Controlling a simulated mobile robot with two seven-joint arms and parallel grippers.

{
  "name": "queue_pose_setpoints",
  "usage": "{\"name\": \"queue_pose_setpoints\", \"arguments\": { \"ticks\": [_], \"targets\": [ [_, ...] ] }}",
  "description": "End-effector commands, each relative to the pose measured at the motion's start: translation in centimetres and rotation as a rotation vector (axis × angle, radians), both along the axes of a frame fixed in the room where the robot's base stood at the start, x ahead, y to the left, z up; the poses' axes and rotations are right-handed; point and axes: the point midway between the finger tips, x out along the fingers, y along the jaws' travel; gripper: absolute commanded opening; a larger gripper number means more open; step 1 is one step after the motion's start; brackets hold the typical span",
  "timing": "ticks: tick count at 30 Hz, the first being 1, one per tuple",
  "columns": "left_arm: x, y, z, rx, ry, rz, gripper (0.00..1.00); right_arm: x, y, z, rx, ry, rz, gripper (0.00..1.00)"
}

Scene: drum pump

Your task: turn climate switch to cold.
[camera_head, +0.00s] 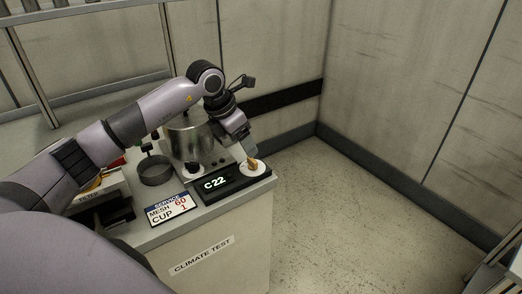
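The climate switch looks like a small tan knob (253,163) on a round white dial (262,171), at the right end of a dark panel. The panel's display (214,183) reads "C22". My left gripper (250,155) reaches down from above, its tip at the knob. The tip and knob are too small to tell whether the fingers are open or closed on it, and which way the knob points is unclear. My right gripper is not in view.
The panel sits on a counter (222,221) labelled "CLIMATE TEST". A metal pot (188,140), a grey round cup (155,171) and a "SERVICE MESH 60 CUP 1" sign (171,209) stand left of it. Open floor (340,220) lies to the right.

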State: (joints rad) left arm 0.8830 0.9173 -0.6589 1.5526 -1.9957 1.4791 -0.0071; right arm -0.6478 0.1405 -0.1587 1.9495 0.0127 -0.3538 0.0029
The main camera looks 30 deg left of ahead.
Motion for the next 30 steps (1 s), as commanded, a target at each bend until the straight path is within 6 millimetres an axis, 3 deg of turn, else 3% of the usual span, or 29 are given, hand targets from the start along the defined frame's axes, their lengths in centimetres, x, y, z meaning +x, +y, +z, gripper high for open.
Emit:
{"name": "queue_pose_setpoints", "arguments": {
  "ticks": [12, 23, 28, 30],
  "targets": [
    [2.0, -1.0, -5.4, -0.005, 0.003, -0.002, 0.68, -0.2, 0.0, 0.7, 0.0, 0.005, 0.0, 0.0],
    [2.2, -1.1, -6.1, -0.005, 0.001, -0.003, 0.68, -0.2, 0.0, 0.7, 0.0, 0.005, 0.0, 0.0],
    [2.2, -1.1, -6.1, -0.005, 0.001, -0.003, 0.13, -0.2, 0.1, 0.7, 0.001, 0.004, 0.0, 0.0],
    [2.2, -1.1, -6.1, -0.005, 0.001, -0.003, 0.12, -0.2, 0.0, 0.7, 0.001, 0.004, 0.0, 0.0]
  ]
}}
